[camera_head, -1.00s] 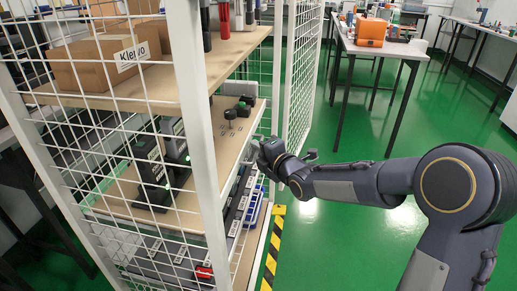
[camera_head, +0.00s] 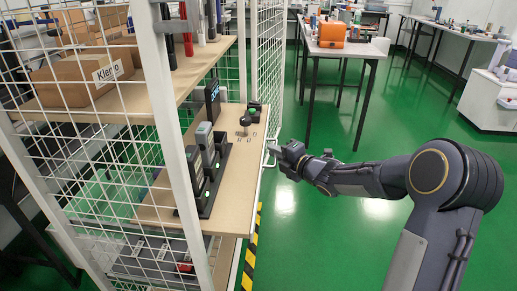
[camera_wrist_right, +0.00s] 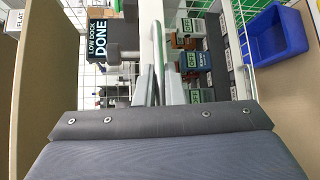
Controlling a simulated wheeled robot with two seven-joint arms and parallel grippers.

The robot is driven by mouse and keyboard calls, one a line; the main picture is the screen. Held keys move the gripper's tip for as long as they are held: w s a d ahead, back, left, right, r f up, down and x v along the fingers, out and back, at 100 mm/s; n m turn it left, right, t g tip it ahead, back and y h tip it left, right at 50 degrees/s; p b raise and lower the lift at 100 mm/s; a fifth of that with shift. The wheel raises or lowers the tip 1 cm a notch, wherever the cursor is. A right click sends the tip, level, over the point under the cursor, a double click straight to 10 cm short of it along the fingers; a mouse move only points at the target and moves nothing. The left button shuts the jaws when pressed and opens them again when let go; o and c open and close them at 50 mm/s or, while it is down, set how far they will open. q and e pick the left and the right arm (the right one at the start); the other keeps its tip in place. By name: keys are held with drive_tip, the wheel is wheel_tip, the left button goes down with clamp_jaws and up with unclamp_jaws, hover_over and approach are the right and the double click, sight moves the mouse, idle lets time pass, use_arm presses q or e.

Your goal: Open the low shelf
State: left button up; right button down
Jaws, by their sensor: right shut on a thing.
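The low shelf (camera_head: 232,206) is a wooden board on the white wire rack, pulled out past the rack's post into the aisle. On it stand grey-and-black handheld testers in a black dock (camera_head: 207,165). A dark knob (camera_head: 245,121) and a green button box (camera_head: 254,108) are behind them. My right gripper (camera_head: 273,150) is at the shelf's outer edge. In the right wrist view its fingers (camera_wrist_right: 158,88) are shut on a white handle bar (camera_wrist_right: 157,42). A black sign reading "LOW DOCK DONE" (camera_wrist_right: 97,42) also shows there. My left gripper is not in view.
An upper shelf (camera_head: 120,98) holds cardboard boxes (camera_head: 78,80). A lower level (camera_head: 150,258) lies beneath. A blue bin (camera_wrist_right: 275,36) shows in the wrist view. A wire door (camera_head: 270,55) stands at the rack's far end. Green floor right of the rack is open.

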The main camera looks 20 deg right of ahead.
drive_tip(key=s+d+p, duration=0.1)
drive_tip(key=s+d, duration=0.2)
drive_tip(key=d, duration=0.5)
drive_tip(key=shift+s+d+p, duration=0.2)
drive_tip(key=shift+s+p, duration=0.05)
drive_tip(key=shift+p, duration=0.05)
drive_tip(key=c, duration=1.5)
unclamp_jaws()
drive_tip(key=p+v, duration=0.1)
drive_tip(key=v, duration=0.6)
drive_tip(key=shift+s+d, duration=0.1)
drive_tip(key=shift+s, duration=0.3)
